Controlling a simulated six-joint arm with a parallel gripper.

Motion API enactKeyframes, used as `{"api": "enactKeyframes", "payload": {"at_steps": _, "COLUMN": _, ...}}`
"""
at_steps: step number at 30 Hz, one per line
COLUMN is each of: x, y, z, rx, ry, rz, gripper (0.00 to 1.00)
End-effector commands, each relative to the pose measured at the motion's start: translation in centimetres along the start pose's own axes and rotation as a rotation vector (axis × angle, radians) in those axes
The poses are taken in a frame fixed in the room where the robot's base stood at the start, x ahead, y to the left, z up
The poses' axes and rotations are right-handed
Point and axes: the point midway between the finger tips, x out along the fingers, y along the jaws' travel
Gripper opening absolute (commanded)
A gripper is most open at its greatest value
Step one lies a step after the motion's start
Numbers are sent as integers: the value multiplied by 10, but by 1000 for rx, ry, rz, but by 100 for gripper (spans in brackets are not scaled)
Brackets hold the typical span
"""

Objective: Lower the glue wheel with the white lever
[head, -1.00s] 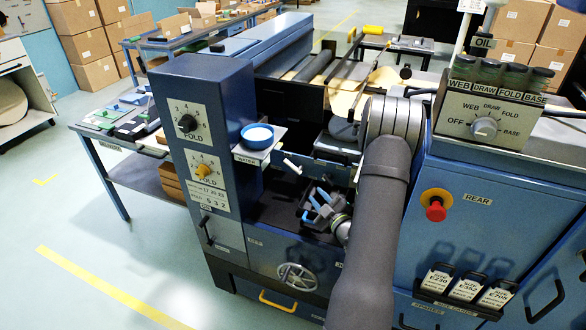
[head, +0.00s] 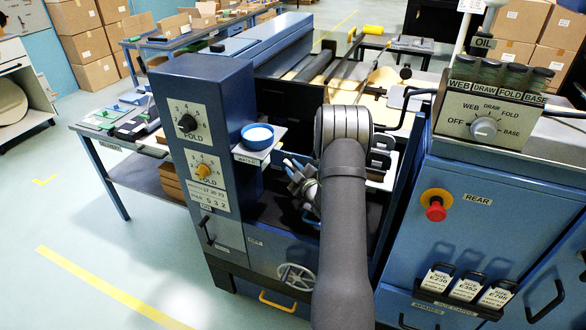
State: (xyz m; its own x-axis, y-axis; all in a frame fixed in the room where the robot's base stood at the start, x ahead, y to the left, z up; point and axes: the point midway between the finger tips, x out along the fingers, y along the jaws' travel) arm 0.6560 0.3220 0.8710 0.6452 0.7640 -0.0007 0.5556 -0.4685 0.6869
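The white lever, on the inner side of the bay between the blue left cabinet and the right cabinet, cannot be made out clearly now. My gripper (head: 293,167), with blue fingers, is at the spot where it showed, just below and right of the water bowl. My arm and wrist cover much of the bay. I cannot tell whether the fingers are apart, touching the lever or around it. I cannot make out the glue wheel.
A blue water bowl (head: 257,137) stands on a small shelf close to my gripper. A handwheel (head: 296,277) is low on the front. The right cabinet carries a selector dial (head: 484,129) and a red stop button (head: 436,211). Long dark rollers (head: 318,67) lie behind.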

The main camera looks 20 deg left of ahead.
Motion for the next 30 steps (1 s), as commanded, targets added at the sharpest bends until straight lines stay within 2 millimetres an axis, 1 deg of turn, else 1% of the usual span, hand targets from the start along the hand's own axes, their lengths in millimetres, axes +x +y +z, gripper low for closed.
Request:
{"api": "enactKeyframes", "payload": {"at_steps": 3, "x": 5, "y": 0, "z": 0, "rx": 0, "ry": 1, "rz": 0, "gripper": 24}}
{"api": "enactKeyframes", "payload": {"at_steps": 10, "x": 5, "y": 0, "z": 0, "rx": 0, "ry": 1, "rz": 0, "gripper": 24}}
{"api": "enactKeyframes", "payload": {"at_steps": 11, "x": 5, "y": 0, "z": 0, "rx": 0, "ry": 1, "rz": 0, "gripper": 20}}
{"api": "enactKeyframes", "payload": {"at_steps": 12, "x": 5, "y": 0, "z": 0, "rx": 0, "ry": 0, "rz": 0, "gripper": 12}}
{"api": "enactKeyframes", "payload": {"at_steps": 14, "x": 5, "y": 0, "z": 0, "rx": 0, "ry": 0, "rz": 0, "gripper": 1}}
{"api": "enactKeyframes", "payload": {"at_steps": 23, "x": 5, "y": 0, "z": 0, "rx": -5, "ry": -4, "rz": -4, "gripper": 0}}
{"api": "enactKeyframes", "payload": {"at_steps": 30, "x": 6, "y": -1, "z": -1, "rx": -53, "ry": -46, "rz": -44, "gripper": 0}}
